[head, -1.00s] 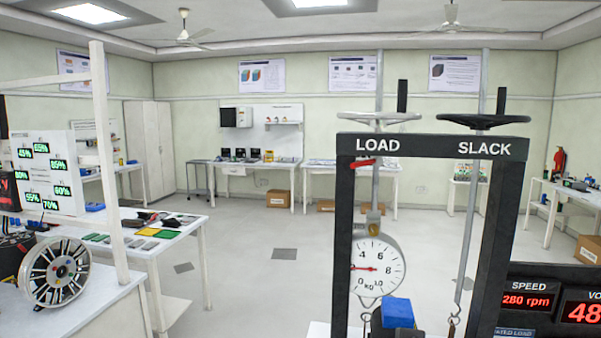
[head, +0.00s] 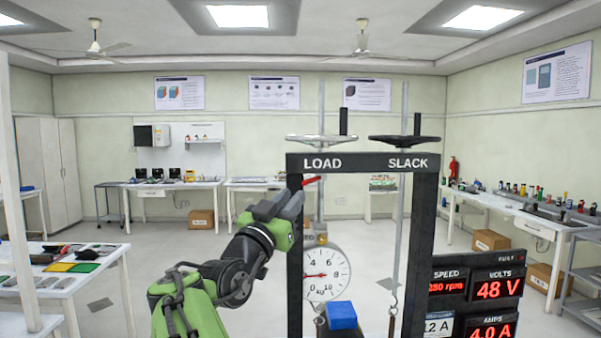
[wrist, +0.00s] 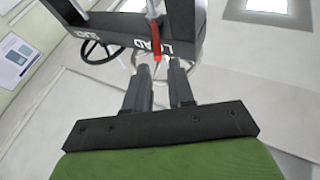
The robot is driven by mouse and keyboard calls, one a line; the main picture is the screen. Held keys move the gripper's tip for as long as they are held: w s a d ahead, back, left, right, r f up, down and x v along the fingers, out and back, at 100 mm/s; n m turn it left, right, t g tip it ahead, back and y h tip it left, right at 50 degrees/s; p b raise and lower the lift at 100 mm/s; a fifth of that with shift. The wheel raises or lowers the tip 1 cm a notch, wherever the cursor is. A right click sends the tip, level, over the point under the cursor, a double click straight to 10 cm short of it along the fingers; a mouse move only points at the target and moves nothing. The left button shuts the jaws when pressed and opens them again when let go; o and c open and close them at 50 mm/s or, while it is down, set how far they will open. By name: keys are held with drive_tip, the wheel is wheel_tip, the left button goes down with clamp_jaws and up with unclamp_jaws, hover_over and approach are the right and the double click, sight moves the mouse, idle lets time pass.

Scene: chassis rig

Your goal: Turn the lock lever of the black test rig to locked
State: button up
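The black test rig (head: 428,230) is a frame marked LOAD and SLACK, with a handwheel above each word. A small red lever (head: 312,181) sticks out just under the LOAD end of the crossbar, near the left post, lying almost level. It also shows in the wrist view (wrist: 156,44), pointing toward my fingers. My gripper (head: 288,201) is just left of and below the lever. In the wrist view my gripper (wrist: 159,68) is open, with the lever's tip just beyond the gap between the fingertips. I cannot tell if they touch.
A round dial (head: 325,275) and a blue block (head: 341,316) sit inside the rig. Red number displays (head: 497,289) stand at its right. A table with parts (head: 60,262) is on the left. Open floor lies behind.

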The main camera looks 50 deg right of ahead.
sight(307, 181)
drive_tip(key=p+x, duration=0.1)
drive_tip(key=x, duration=0.4)
drive_tip(key=p+x, duration=0.1)
drive_tip(key=x, duration=0.1)
drive_tip(key=shift+s+d+r+p, duration=0.1)
drive_tip(key=shift+s+d+p, duration=0.05)
drive_tip(key=shift+s+p, duration=0.15)
drive_tip(key=shift+w+d, duration=0.15)
drive_tip(key=shift+c, duration=0.3)
clamp_jaws()
